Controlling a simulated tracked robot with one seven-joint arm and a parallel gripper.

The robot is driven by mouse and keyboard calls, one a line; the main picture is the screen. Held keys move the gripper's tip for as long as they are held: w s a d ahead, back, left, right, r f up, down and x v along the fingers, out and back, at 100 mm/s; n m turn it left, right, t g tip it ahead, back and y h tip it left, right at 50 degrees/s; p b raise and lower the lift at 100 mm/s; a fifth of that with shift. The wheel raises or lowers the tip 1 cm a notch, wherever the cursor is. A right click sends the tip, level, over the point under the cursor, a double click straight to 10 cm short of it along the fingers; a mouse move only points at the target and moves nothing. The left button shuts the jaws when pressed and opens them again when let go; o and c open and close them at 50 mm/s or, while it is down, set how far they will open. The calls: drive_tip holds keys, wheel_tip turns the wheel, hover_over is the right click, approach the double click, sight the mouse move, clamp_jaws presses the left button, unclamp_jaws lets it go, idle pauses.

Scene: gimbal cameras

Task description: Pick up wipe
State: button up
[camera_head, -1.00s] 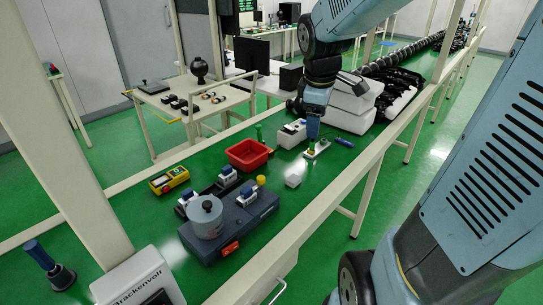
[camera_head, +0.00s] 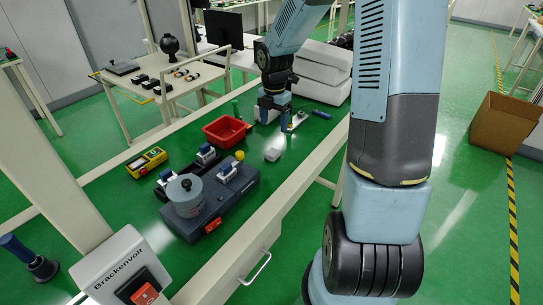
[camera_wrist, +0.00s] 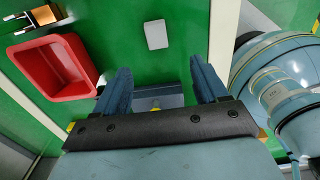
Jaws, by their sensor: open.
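The likely wipe is a small white rounded block (camera_head: 274,153) lying flat on the green bench top, right of the yellow knob. In the wrist view it (camera_wrist: 156,34) lies ahead of the fingertips, roughly centred between them, with green surface around it. My gripper (camera_head: 273,117) is above the bench, behind the white block and apart from it. In the wrist view my gripper (camera_wrist: 158,75) shows two blue fingers spread wide, with nothing held between them.
A red tray (camera_head: 226,131) stands left of my gripper. A dark grey apparatus (camera_head: 228,207) with a round grey pot (camera_head: 186,195) stands in front. A yellow meter (camera_head: 147,162) lies at left. A small plate with bottles (camera_head: 298,121) and a white box are near my gripper.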

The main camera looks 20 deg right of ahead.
hover_over(273, 152)
drive_tip(key=f, duration=0.8)
drive_tip(key=shift+s, duration=0.35)
drive_tip(key=shift+w+d+f, duration=0.1)
drive_tip(key=shift+w+f, duration=0.15)
drive_tip(key=shift+f, duration=1.1)
drive_tip(key=shift+w+f, duration=0.2)
drive_tip(key=shift+f, duration=1.1)
drive_tip(key=shift+c, duration=0.2)
drive_tip(key=c, duration=1.1)
